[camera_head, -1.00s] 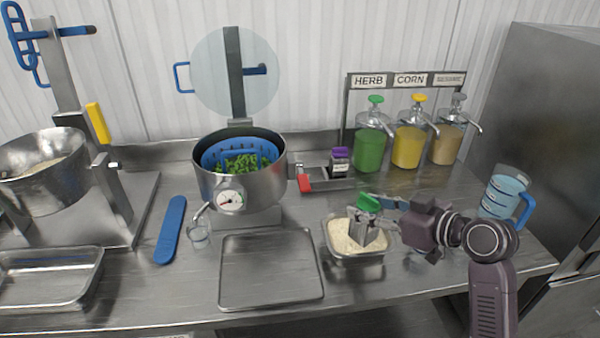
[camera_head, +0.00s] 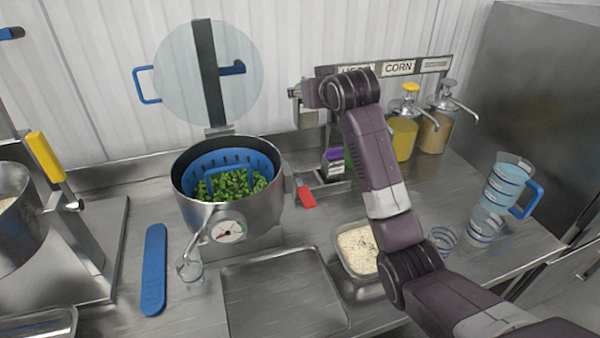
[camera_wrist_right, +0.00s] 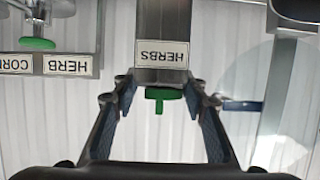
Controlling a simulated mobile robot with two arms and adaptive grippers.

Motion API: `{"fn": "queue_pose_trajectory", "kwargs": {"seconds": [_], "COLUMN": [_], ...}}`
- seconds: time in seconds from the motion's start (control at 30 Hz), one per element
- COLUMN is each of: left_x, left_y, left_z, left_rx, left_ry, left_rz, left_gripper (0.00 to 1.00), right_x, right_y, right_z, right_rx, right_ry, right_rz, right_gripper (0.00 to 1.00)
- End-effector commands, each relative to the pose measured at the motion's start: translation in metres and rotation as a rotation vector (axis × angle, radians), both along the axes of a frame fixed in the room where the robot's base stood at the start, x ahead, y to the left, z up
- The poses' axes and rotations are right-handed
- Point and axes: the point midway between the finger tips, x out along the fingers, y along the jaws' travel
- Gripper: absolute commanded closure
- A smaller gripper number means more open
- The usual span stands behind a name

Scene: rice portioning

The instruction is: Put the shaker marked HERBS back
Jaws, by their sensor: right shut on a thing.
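The HERBS shaker (camera_wrist_right: 162,30) is a grey metal body with a white HERBS label and a green part at one end. My right gripper (camera_wrist_right: 160,88) is shut on it, one finger on each side. In the head view the right gripper (camera_head: 300,93) holds the shaker (camera_head: 308,117) raised in front of the back wall, left of the dispenser signs. My forearm covers part of it. Below is a low metal holder (camera_head: 328,190) with a purple-topped shaker (camera_head: 335,160) in it; my arm partly hides this area. My left gripper is not in view.
The green dispenser (camera_head: 352,172) is mostly behind my arm. Yellow (camera_head: 403,138) and tan (camera_head: 434,132) dispensers stand to its right. A pot (camera_head: 228,205) with a blue basket of greens stands left of the holder. A rice tray (camera_head: 357,250) is below my arm.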

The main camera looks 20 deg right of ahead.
Motion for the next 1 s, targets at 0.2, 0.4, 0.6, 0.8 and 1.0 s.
{"fn": "queue_pose_trajectory", "kwargs": {"seconds": [0.2,0.4,0.6,0.8,1.0], "left_x": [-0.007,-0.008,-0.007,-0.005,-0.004], "left_y": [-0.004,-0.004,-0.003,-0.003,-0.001], "left_z": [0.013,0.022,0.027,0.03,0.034], "left_rx": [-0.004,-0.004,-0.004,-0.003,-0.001], "left_ry": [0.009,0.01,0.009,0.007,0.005], "left_rz": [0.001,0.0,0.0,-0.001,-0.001], "left_gripper": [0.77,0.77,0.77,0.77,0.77], "right_x": [-0.001,-0.002,-0.001,-0.002,-0.001], "right_y": [0.0,0.0,0.0,0.0,0.0], "right_z": [-0.057,-0.109,-0.141,-0.162,-0.188], "right_rx": [0.0,-0.001,0.0,0.0,0.0], "right_ry": [0.01,0.008,0.004,0.006,0.004], "right_rz": [0.002,0.001,0.002,0.002,0.002], "right_gripper": [0.88,0.88,0.88,0.88,0.88]}}
